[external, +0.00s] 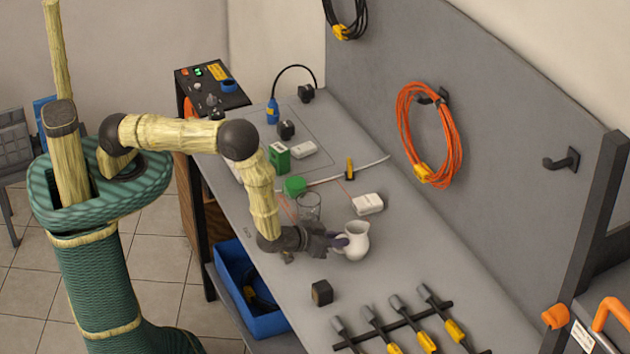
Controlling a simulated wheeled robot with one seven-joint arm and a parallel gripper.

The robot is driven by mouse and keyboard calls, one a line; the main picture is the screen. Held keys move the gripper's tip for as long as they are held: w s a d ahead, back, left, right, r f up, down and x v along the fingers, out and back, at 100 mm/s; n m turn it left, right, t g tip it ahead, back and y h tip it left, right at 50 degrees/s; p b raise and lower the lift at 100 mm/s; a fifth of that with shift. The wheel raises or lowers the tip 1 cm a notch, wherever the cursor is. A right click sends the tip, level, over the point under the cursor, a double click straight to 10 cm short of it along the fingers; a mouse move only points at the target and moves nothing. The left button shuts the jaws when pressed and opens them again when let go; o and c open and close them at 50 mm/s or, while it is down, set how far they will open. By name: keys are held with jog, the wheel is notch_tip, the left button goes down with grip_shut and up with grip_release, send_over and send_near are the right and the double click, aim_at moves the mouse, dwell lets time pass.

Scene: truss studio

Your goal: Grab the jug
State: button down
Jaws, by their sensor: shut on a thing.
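The white jug (356,242) stands upright on the grey workbench in the external view. My gripper (336,243) reaches it from the left, low over the bench, and is shut on the jug's left side, where the handle seems to be. The fingers hide part of that side, so the exact grip is hard to see. I cannot tell whether the jug's base is clear of the bench.
A clear glass (309,206) stands close behind my gripper. A white box (367,204) lies behind the jug, and a small black block (322,292) sits in front. A grey panel rises behind.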

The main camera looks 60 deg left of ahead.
jog(key=shift+r, duration=0.2)
jog(key=shift+r+b, duration=1.5)
jog(key=shift+r, duration=3.3)
